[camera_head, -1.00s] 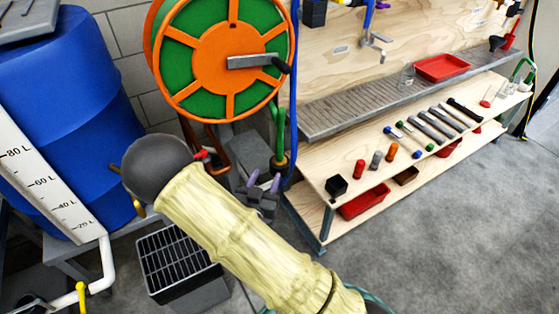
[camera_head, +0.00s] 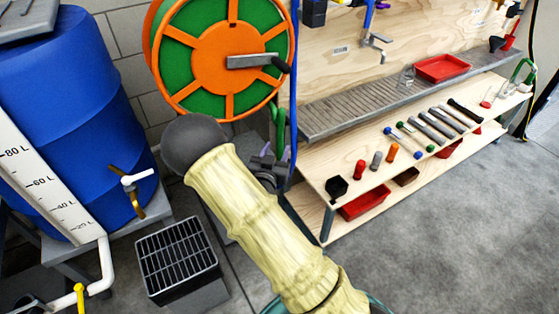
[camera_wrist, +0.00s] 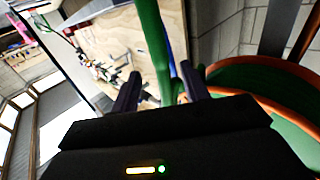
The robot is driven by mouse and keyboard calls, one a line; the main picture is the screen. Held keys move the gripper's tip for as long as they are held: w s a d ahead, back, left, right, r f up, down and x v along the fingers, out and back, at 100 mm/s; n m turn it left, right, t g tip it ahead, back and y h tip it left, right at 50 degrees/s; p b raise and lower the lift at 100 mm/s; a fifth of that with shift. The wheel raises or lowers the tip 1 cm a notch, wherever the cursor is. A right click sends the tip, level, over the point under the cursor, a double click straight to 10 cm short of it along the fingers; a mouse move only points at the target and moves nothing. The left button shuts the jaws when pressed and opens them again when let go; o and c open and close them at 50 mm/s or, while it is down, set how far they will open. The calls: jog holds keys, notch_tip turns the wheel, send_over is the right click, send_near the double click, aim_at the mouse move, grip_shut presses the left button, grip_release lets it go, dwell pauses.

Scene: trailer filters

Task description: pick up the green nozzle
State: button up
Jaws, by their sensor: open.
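A slim green piece (camera_head: 281,122), which I take for the green nozzle, hangs upright beside the reel's lower right edge in the head view. In the wrist view a green tube-like length (camera_wrist: 152,45) runs down from the top edge into the space between my fingers. I cannot tell where nozzle and hose part. My gripper (camera_head: 276,160) is partly hidden behind my own arm in the head view, just below the green piece. In the wrist view my gripper (camera_wrist: 160,86) is open, with a dark finger on each side of the green length. Contact is not clear.
An orange and green hose reel (camera_head: 224,58) stands close behind and left of my gripper. A blue barrel (camera_head: 68,110) with a white tap is at left, above a black grated box (camera_head: 178,258). A wooden workbench (camera_head: 330,158) with tools is at right. Floor at lower right is clear.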

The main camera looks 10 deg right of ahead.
aim_at(279, 142)
jog(key=shift+w, duration=0.15)
jog(key=x, duration=0.5)
jog(key=shift+r, duration=0.15)
jog(key=shift+a, duration=0.1)
grip_shut()
